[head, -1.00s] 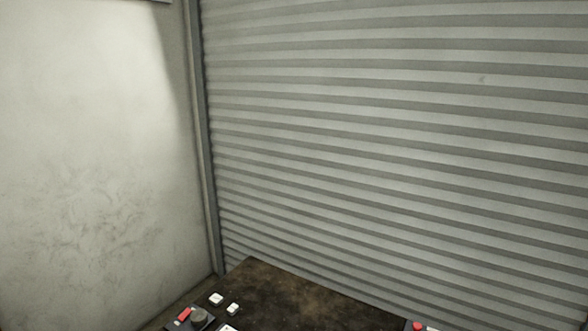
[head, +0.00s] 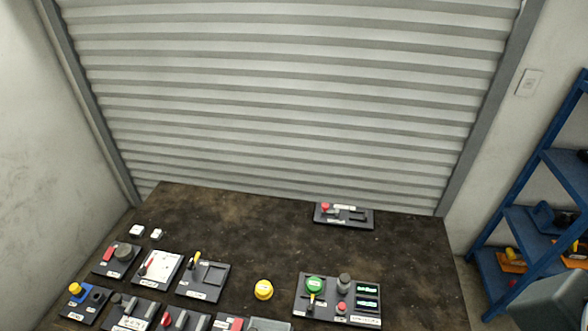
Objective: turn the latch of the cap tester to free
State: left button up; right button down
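Several dark panels with knobs, levers and buttons stand on the brown table. Their labels are too small to read, so I cannot tell surely which is the cap tester. A larger panel (head: 326,314) at front right carries a green round cap (head: 314,284), a black-and-yellow lever (head: 311,301), a grey knob (head: 344,281), a red button (head: 342,307) and two green-lit displays. A yellow round cap (head: 263,290) sits on the table left of it. I cannot make out the position of any latch. Neither gripper is in view.
The brown table (head: 240,220) is bare across its middle and back left. A panel with a red button (head: 344,215) stands at the back right. Several small panels crowd the front left, near two white blocks (head: 137,231). A blue shelf (head: 545,195) stands at right; a shutter (head: 290,100) closes the back.

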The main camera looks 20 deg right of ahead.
aim_at(311, 307)
jog(key=z, duration=0.7)
jog(key=i+l+u, duration=0.25)
